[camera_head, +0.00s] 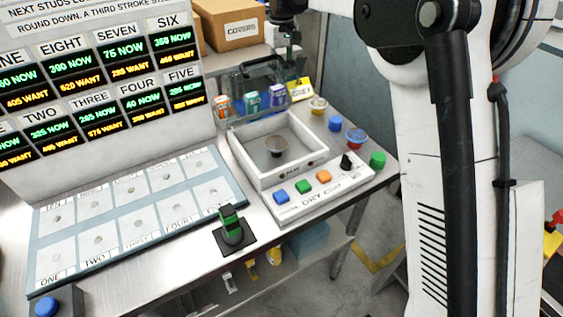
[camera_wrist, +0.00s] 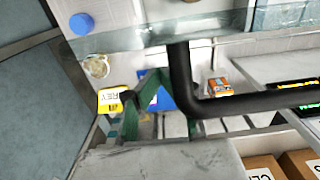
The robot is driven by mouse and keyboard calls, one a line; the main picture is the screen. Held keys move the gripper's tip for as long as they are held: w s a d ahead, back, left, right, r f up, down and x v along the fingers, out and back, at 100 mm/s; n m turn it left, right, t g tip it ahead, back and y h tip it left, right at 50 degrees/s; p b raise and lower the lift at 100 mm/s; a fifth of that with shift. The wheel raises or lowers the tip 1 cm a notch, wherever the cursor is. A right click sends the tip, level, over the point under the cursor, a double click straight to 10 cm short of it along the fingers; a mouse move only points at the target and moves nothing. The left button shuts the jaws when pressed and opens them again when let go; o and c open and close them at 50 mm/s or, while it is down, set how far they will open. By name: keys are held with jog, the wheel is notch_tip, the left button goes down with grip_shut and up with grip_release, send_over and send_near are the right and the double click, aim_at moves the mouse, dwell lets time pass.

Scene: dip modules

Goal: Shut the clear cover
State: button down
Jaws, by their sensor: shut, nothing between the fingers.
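The clear cover (camera_head: 255,82) stands raised at the back edge of the white dry box (camera_head: 239,158), whose top is open. A dark bar (camera_wrist: 181,75) crosses the wrist view close to the camera; I cannot tell for sure if it is the cover's handle. My gripper (camera_head: 291,52) is at the top of the head view, above and behind the right end of the cover. It is shut and empty. I cannot tell whether it touches the cover. A small round dish (camera_head: 277,143) sits inside the box.
Several coloured modules (camera_head: 251,98) and a yellow card (camera_head: 300,88) stand behind the box. Coloured buttons (camera_head: 303,187) and a black knob (camera_head: 346,162) are on its front. Small cups (camera_head: 318,105) sit to its right. A cardboard box (camera_head: 225,25) is at the back.

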jog(key=s+d+b, duration=0.1)
jog(key=s+d, duration=0.3)
jog(key=s, duration=0.2)
dwell(0.6)
jog(key=shift+d+f+b, duration=0.1)
jog(key=shift+d+b, duration=0.05)
jog(key=shift+b, duration=0.15)
jog(key=s+d+f+b, duration=0.3)
jog(key=s+d+f, duration=0.1)
jog(key=s, duration=0.2)
jog(key=shift+s+d+f, duration=0.2)
jog(key=shift+d+f, duration=0.05)
jog(key=shift+f, duration=0.15)
dwell(1.0)
jog(key=shift+r, duration=0.1)
notch_tip(320, 180, up, 10)
jog(key=p, duration=0.5)
jog(key=shift+p, duration=0.3)
dwell(0.3)
jog(key=shift+d, duration=0.1)
